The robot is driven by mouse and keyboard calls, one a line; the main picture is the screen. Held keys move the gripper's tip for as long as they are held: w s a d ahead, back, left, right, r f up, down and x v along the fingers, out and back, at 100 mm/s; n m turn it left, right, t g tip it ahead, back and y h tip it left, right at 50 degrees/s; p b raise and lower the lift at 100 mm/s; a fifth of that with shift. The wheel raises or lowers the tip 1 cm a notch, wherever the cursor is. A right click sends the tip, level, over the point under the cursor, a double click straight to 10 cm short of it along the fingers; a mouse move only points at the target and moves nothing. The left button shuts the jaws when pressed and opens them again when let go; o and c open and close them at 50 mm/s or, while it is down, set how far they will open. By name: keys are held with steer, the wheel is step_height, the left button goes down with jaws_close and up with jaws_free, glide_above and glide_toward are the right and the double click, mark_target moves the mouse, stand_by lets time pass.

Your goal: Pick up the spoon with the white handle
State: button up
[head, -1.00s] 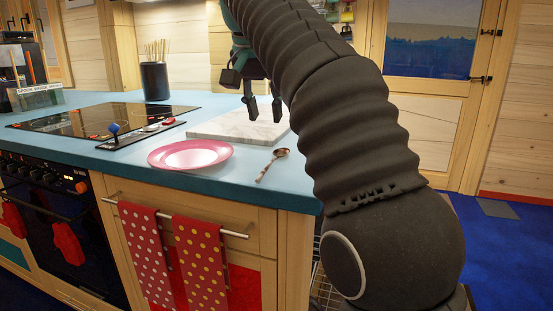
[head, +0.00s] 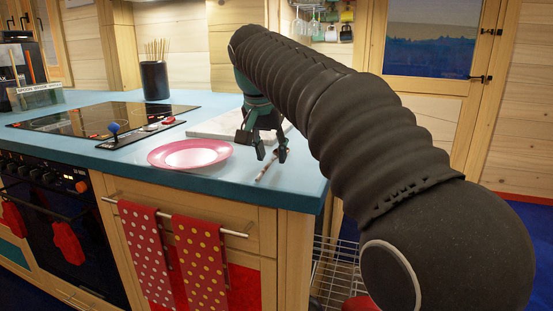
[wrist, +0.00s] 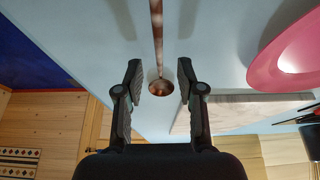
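The only spoon in view (head: 265,169) lies on the blue counter (head: 290,185), right of the pink plate. Its handle looks reddish-brown with lighter parts rather than plain white. In the wrist view the spoon (wrist: 157,45) has a copper-coloured bowl near the fingertips, and its handle runs up out of the picture. My gripper (head: 271,155) is open and empty, pointing down over the bowl end. In the wrist view its fingers (wrist: 159,80) stand on either side of the bowl, with gaps. In the head view the fingers hide the bowl.
The pink plate (head: 190,153) is left of the spoon. A pale marble board (head: 215,126) lies behind it. A hob (head: 75,120) and a dark utensil pot (head: 154,80) are further left. The counter's front edge is close to the spoon's handle end.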

steer(key=shift+w+f, duration=0.15)
steer(key=shift+f, duration=0.25)
steer(key=shift+f, duration=0.1)
jaws_close()
